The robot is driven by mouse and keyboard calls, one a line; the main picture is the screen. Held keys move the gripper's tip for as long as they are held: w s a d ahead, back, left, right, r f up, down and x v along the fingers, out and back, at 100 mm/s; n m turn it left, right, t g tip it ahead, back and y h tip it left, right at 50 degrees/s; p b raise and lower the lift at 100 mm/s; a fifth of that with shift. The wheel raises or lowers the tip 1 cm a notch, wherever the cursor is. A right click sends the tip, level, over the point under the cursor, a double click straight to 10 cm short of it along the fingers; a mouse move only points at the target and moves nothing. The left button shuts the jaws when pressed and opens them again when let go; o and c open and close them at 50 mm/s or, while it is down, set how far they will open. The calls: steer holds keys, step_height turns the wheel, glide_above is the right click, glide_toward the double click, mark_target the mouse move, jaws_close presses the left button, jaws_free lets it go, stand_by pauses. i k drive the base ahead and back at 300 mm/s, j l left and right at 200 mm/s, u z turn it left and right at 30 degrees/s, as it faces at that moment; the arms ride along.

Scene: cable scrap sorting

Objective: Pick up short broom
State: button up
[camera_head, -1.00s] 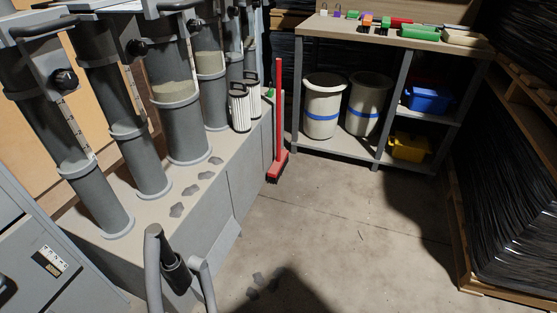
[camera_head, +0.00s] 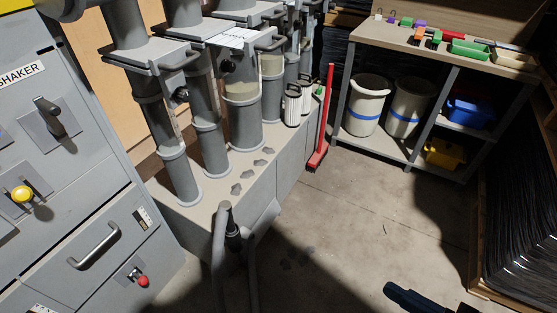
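The short broom, with a red handle (camera_head: 326,110), a red head and dark bristles, stands nearly upright on the floor. It is at the far end of the grey plinth, close to the plinth's side; I cannot tell whether it touches. Dark parts that look like the end of my gripper (camera_head: 432,300) enter at the bottom right edge. They are well apart from the broom, with open floor between. Most of the gripper is cut off, so its opening and anything in it are hidden.
Grey columns (camera_head: 210,140) stand on the plinth (camera_head: 258,200) at left, beside a grey cabinet (camera_head: 70,190). A handle on a bent grey tube (camera_head: 232,232) rises in front. A workbench (camera_head: 400,45) with bins stands behind. Black bundles (camera_head: 525,220) fill the right. The middle floor is clear.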

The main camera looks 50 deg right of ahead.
mark_target(314, 162)
steer(key=l+u, duration=0.1)
steer(key=u, duration=0.25)
steer(key=i+l+u, duration=0.1)
steer(key=u, duration=0.25)
steer(key=l+u, duration=0.15)
steer(key=u, duration=0.2)
steer(key=l+u, duration=0.2)
steer(key=l, duration=0.9)
steer(key=i+l+z, duration=0.1)
steer(key=l, duration=1)
steer(key=l+z, duration=0.2)
steer(key=l, duration=0.2)
steer(key=i+l+z, duration=0.2)
steer(key=l, duration=0.2)
steer(key=i+l+z, duration=0.1)
steer(key=z, duration=0.35)
